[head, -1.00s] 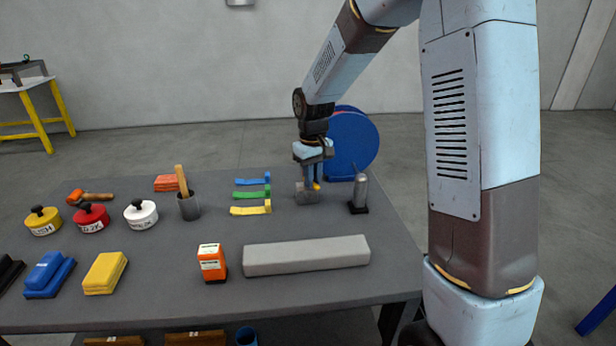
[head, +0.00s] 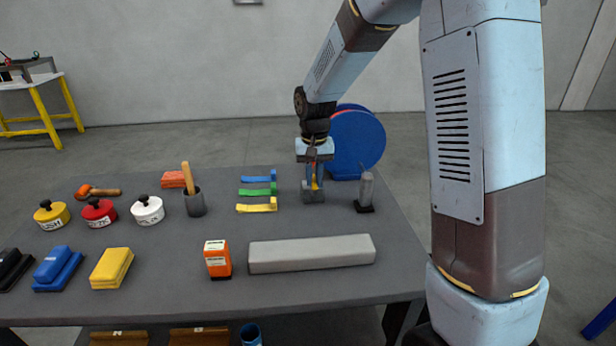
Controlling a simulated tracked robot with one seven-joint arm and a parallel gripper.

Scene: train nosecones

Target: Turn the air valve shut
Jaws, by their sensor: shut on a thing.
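The air valve is a small grey block (head: 308,196) on the table with a yellow lever (head: 314,184) on top, at the back right of the table. My gripper (head: 313,181) points straight down over it, with its fingers around the yellow lever. The gripper is shut on the lever. The fingers hide most of the lever, so its exact angle is hard to tell.
A grey upright cylinder on a black base (head: 365,192) stands close to the right of the valve. A blue reel (head: 357,140) stands behind. Blue, green and yellow brackets (head: 257,207) lie to the left. A long grey bar (head: 312,253) lies in front on the table (head: 180,285).

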